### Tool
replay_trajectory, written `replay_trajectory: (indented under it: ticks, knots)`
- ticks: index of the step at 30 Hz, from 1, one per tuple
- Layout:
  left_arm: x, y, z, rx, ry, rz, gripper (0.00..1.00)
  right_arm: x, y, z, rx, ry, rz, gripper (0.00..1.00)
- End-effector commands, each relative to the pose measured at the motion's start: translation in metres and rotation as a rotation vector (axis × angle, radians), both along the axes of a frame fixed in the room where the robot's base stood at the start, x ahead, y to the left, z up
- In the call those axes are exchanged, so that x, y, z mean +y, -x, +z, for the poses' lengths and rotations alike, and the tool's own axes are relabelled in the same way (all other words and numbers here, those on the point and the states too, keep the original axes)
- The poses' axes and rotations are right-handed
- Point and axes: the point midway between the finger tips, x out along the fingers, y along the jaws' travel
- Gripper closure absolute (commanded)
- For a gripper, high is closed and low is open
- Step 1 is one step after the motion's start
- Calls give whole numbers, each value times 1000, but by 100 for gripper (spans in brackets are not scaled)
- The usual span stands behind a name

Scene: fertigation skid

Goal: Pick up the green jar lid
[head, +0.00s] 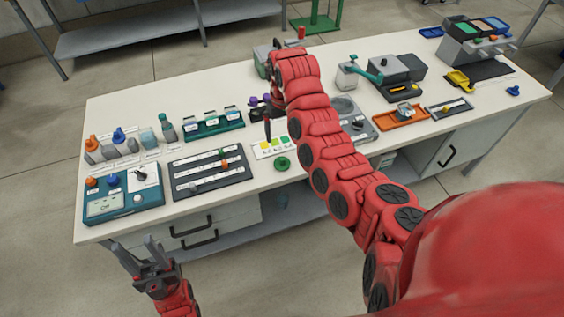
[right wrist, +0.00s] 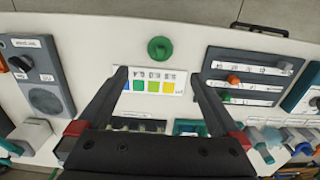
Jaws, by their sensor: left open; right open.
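The green jar lid (head: 282,163) is a small round disc lying on the white bench top near its front edge, just in front of a colour chart card. In the right wrist view the lid (right wrist: 160,49) shows whole, with a raised centre, beyond the open fingers and near the midline between them. My right gripper (right wrist: 159,76) is open and empty, apart from the lid, with the card between its fingers. In the head view it is partly hidden by my right arm. My left gripper (head: 138,246) is open and empty, off the bench's front left.
The colour chart card (head: 272,148) lies behind the lid. A dark slotted panel (head: 212,174) is to the left, and a grey unit with a round basin (head: 345,106) to the right. A teal meter box (head: 122,197) stands at the front left.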

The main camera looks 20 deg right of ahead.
Motion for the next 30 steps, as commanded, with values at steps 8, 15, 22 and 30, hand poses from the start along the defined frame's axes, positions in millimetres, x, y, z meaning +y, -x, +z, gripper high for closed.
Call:
replay_trajectory:
  ticks: [8, 15, 22, 30]
  knots:
    - [0, 0, -28, 0, 0, 0, 50, 1, -1, -59, -4, 1, 2, 0]
    - [0, 0, -21, 0, 0, 0, 50, 0, -2, -88, -5, -1, 2, 0]
    - [0, 0, -14, 0, 0, 0, 50, 1, -2, -99, -3, -1, 2, 0]
    - [0, 0, -2, 0, 0, 0, 50, 1, -5, -128, -3, 1, 3, 0]
